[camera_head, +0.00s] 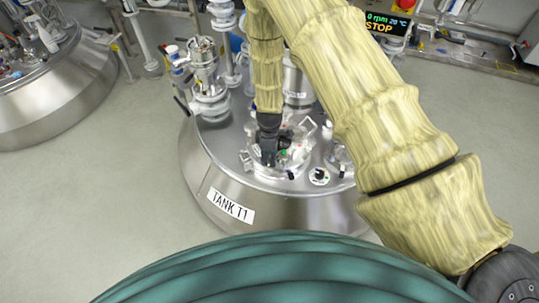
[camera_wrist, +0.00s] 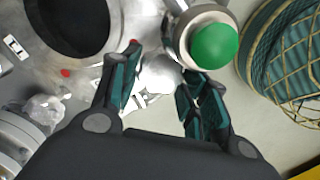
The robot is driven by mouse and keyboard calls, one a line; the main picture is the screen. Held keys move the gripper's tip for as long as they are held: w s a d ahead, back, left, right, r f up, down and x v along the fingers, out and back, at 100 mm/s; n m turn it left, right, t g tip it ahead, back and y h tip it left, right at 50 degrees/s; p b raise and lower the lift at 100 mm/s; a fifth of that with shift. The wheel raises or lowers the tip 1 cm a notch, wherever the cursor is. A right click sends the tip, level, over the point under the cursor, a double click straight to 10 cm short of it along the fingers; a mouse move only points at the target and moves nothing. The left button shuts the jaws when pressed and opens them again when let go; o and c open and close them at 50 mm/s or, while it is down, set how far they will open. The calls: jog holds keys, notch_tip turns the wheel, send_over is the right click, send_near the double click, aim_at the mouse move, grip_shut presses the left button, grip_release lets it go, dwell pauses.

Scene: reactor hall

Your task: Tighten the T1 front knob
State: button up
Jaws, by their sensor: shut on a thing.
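Tank T1 (camera_head: 290,211) is a steel vessel with a white "TANK T1" label (camera_head: 231,206) on its front. My gripper (camera_head: 270,155) is low over the round hatch (camera_head: 291,172) on the tank's lid. In the wrist view my gripper (camera_wrist: 162,62) has its two dark fingers on either side of a pale grey piece, the T1 front knob (camera_wrist: 158,74), and is shut on it. The knob's shape is partly hidden and blurred. A green ball-shaped cap (camera_wrist: 214,45) on a metal stem is close beside the right fingertip.
Metal fittings (camera_head: 208,85) stand on the lid to the left and behind. A second steel tank (camera_head: 55,95) is at the far left. A display (camera_head: 388,24) reading STOP is at the upper right. The floor left of T1 is clear.

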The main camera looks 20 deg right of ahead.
jog(key=shift+w+d+m, duration=0.1)
jog(key=shift+w+m, duration=0.05)
jog(key=shift+m, duration=2.85)
jog(key=o, duration=1)
jog(key=shift+r, duration=0.1)
notch_tip(320, 180, up, 12)
jog(key=shift+f, duration=0.1)
